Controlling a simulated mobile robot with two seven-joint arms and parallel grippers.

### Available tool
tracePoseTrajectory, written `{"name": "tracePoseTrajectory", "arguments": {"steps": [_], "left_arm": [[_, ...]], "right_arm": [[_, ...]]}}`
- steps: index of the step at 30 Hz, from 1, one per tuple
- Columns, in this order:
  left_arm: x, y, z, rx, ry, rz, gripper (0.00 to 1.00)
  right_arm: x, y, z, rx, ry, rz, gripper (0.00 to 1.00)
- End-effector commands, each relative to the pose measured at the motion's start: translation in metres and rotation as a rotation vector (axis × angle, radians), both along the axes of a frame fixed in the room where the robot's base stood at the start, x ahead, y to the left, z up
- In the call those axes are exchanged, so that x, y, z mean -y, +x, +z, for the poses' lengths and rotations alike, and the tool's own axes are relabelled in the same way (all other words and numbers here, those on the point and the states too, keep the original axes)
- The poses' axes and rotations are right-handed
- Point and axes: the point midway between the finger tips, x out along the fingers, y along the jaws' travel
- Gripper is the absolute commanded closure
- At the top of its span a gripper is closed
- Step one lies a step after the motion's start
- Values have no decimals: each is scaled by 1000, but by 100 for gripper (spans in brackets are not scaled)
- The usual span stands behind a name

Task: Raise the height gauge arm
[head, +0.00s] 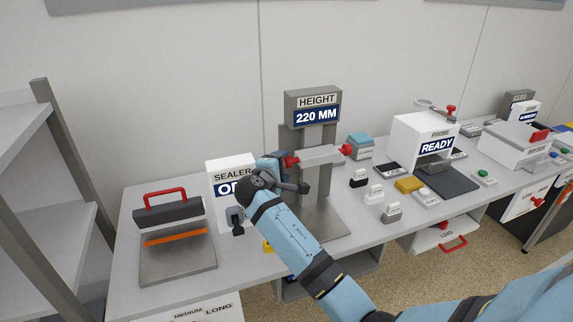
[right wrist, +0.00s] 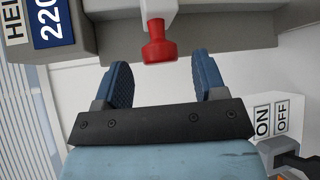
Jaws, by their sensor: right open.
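The height gauge (head: 313,110) stands on the bench, a grey column on a flat base with a display reading 220 MM. Its light grey arm (head: 320,155) sits partway up the column, with a red knob at each end. My right gripper (head: 287,164) is at the left red knob (head: 292,162). In the right wrist view the gripper (right wrist: 160,82) is open, its two blue fingers apart. The red knob (right wrist: 159,42) shows between and just beyond the fingertips, with clear gaps on both sides. My left gripper is not in view.
The sealer display box (head: 232,178) is just left of my right gripper, partly hidden. A press with a red handle (head: 173,230) lies further left. The probe station reading READY (head: 422,140), a yellow block (head: 408,185) and small weights (head: 375,194) stand to the right.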

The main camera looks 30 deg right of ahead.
Motion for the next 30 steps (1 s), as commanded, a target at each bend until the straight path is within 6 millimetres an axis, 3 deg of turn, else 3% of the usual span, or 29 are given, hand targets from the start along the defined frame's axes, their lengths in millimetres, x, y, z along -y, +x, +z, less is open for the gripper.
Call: {"name": "tracePoseTrajectory", "arguments": {"steps": [6, 13, 18, 30], "left_arm": [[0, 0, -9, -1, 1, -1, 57], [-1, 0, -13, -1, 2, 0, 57], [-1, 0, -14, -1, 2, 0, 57], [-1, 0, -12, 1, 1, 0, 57]], "right_arm": [[-45, -27, 8, 2, 4, 2, 35], [-77, -45, 16, 1, 1, 0, 35], [-86, -51, 18, 0, 0, 0, 35], [-86, -51, 19, 0, 0, -1, 35]]}}
